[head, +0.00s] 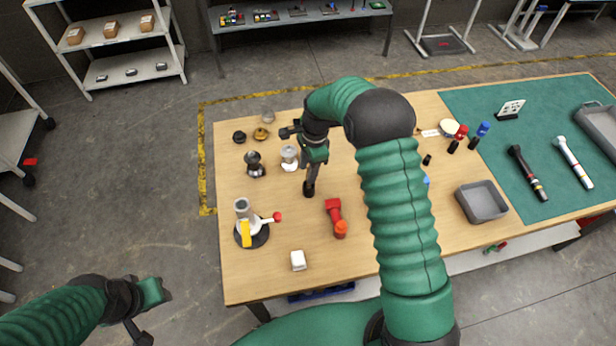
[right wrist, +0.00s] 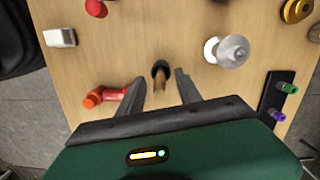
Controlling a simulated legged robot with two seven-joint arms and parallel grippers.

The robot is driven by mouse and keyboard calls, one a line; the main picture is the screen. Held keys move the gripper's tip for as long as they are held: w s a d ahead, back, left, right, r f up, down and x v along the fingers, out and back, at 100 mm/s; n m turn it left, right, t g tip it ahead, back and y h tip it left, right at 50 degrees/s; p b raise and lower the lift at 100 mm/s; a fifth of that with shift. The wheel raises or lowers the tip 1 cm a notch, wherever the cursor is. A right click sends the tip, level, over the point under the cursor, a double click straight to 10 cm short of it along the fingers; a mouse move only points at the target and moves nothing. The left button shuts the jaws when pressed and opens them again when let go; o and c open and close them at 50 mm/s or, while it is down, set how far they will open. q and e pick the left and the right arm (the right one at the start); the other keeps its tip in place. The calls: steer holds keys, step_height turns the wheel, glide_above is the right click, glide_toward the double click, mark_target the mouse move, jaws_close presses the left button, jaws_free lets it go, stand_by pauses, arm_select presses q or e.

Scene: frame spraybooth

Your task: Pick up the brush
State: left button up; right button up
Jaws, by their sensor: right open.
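The brush, a brown handle with a dark rounded end, is on the wooden table. In the head view its dark end (head: 309,189) shows just below my right gripper (head: 312,168). In the right wrist view the brush (right wrist: 160,76) lies between the two fingers of my right gripper (right wrist: 158,88), which are apart with a gap on each side of it. Part of the brush is hidden by the gripper in the head view. My left gripper (head: 150,298) is at the lower left, off the table; its fingers are not clear.
A red-orange tool (head: 335,218) and a clear-topped white-based item (head: 290,158) stand near the brush. A grey tray (head: 482,203) is to the right. Bare wood lies left of the brush.

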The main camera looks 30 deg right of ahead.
steer(key=shift+s+f, duration=0.2)
steer(key=shift+f, duration=0.55)
steer(key=shift+w+f, duration=0.2)
steer(key=shift+w, duration=0.1)
steer(key=c, duration=0.5)
steer(key=shift+a+r, duration=0.1)
steer(key=shift+r, duration=0.05)
jaws_close()
